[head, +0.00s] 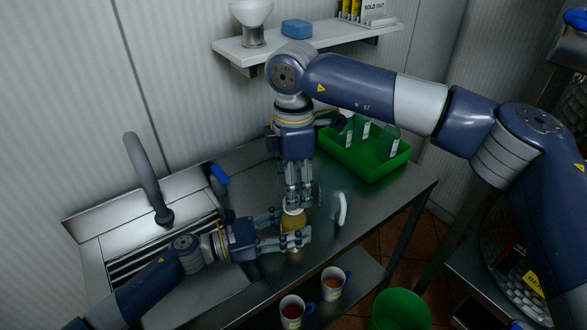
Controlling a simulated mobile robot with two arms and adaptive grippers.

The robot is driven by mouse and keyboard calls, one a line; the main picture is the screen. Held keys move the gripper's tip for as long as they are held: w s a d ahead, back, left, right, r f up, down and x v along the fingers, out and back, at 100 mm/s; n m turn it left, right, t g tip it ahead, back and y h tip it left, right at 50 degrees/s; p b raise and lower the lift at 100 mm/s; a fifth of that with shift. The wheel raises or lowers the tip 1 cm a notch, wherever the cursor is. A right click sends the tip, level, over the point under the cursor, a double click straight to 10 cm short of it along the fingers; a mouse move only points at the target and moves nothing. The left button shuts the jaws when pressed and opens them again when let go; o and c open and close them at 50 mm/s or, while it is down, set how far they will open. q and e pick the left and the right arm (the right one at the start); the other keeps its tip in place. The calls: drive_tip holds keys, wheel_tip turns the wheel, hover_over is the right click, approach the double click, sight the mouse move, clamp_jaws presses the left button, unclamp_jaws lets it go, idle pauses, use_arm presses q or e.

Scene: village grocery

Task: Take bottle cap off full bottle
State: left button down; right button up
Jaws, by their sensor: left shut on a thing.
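A bottle with yellow-orange contents (292,222) stands upright over the metal worktable. My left gripper (295,229) comes in from the left and is shut on the bottle's body, with a finger on each side. My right gripper (293,200) points down from above, with its fingertips at the bottle's top. A small pale part, probably the cap (293,210), shows just below these fingertips. The fingers hide most of the bottle's top, and I cannot tell whether they are closed on the cap.
A clear jug with a white handle (342,208) stands right of the bottle. A green crate (365,173) holds several green bottles behind it. A sink with a tap (150,180) is at left. Two mugs (291,312) (332,284) stand on the lower shelf.

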drive_tip(key=shift+f, duration=1.6)
